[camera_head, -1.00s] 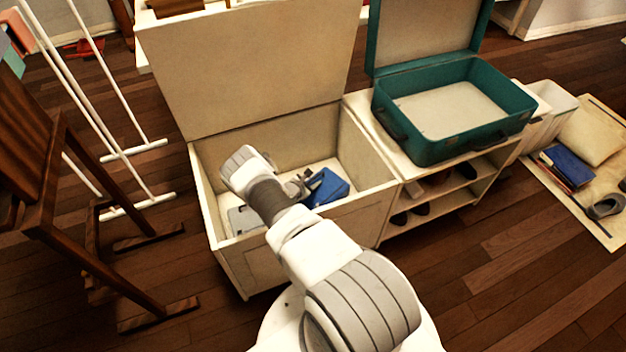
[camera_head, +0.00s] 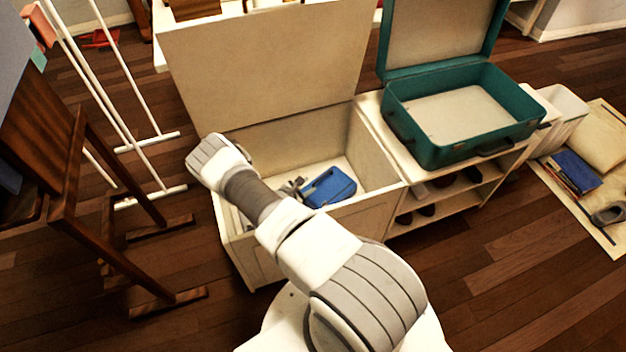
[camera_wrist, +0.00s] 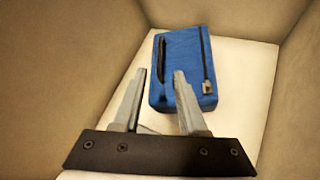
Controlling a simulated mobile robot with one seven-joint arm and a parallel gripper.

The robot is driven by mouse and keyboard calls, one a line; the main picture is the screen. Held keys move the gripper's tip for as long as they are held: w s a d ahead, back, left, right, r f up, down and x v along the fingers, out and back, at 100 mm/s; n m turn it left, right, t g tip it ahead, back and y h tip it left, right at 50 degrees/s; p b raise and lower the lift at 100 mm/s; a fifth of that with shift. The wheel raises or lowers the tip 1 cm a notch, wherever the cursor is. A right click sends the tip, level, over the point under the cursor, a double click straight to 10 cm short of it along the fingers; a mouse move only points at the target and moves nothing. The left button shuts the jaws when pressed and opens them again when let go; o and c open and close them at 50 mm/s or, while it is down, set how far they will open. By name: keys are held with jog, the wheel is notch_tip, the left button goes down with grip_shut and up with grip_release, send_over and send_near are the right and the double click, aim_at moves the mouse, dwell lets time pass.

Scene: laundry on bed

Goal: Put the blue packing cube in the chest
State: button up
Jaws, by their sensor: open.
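The blue packing cube (camera_head: 330,187) lies on the pale floor inside the open white chest (camera_head: 368,150), toward its right side. In the wrist view the blue packing cube (camera_wrist: 184,68) shows a dark zip along its top and lies beyond the fingertips. In the head view my gripper (camera_head: 293,188) reaches down into the chest, left of the cube, partly hidden by my arm.
The chest lid (camera_head: 265,65) stands raised. An open teal suitcase (camera_head: 455,150) sits on a shelf unit (camera_head: 470,185) with shoes at the right. A wooden chair (camera_head: 70,190) and a white drying rack (camera_head: 150,140) stand at the left. Floor at the front right is clear.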

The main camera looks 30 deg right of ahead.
jog(key=w+a+r+m+y, duration=0.2)
jog(key=w+a+r, duration=0.15)
jog(key=r, duration=0.25)
jog(key=w+a+r+m+t+y, duration=0.1)
jog(key=w+a+r+m, duration=0.1)
jog(key=w+a+r, duration=0.3)
jog(key=w+a+r+m+y, duration=0.2)
jog(key=w+r, duration=0.1)
jog(key=r, duration=0.4)
jog(key=s+a+r+m+t+y, duration=0.15)
jog(key=a+r, duration=0.25)
jog(key=r, duration=0.6)
jog(key=a+r+m+y, duration=0.25)
jog(key=a+r, duration=0.25)
jog(key=r, duration=0.6)
jog(key=s+a+r+m+y, duration=0.1)
jog(key=s+a+r+y, duration=0.1)
jog(key=s+r, duration=0.55)
jog(key=s+a+r+m+y, duration=0.1)
jog(key=s+a+r+m, duration=0.15)
jog(key=s+r, duration=0.45)
jog(key=s+d+r+m, duration=0.1)
jog(key=s+r+m, duration=0.1)
jog(key=s, duration=0.8)
jog(key=s+r+m+g+h, duration=0.1)
jog(key=s+r+m, duration=0.1)
jog(key=s, duration=0.8)
jog(key=shift+s+d+r, duration=0.25)
jog(key=shift+d+r, duration=0.1)
jog(key=shift+r, duration=0.2)
